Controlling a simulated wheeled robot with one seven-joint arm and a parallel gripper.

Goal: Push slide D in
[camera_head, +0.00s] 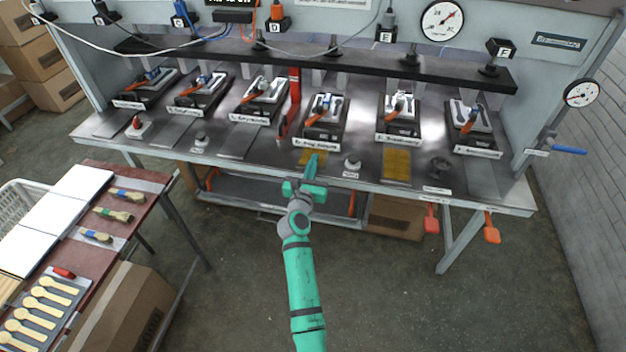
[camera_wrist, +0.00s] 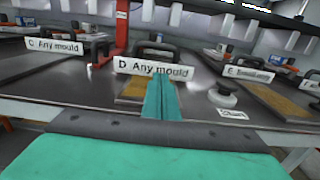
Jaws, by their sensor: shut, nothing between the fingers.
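Slide D (camera_head: 325,113) is a dark carriage with a mould and orange-handled clamp on the steel bench. Its white front label "D Any mould" (camera_head: 314,143) stands nearer the bench's front edge than the labels of its neighbours. The label (camera_wrist: 142,68) also faces me in the wrist view. My green gripper (camera_head: 313,160) is shut and empty in front of slide D, over the yellowish strip. In the wrist view my fingertips (camera_wrist: 160,78) point at the label and overlap its lower edge. I cannot tell whether they touch it.
Slide C (camera_head: 262,95) and slide E (camera_head: 399,110) flank D. A red upright post (camera_head: 294,95) stands close on D's left. A round knob (camera_head: 352,162) sits right of my gripper, also in the wrist view (camera_wrist: 222,96). A brush-and-spoon table (camera_head: 145,190) stands at left.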

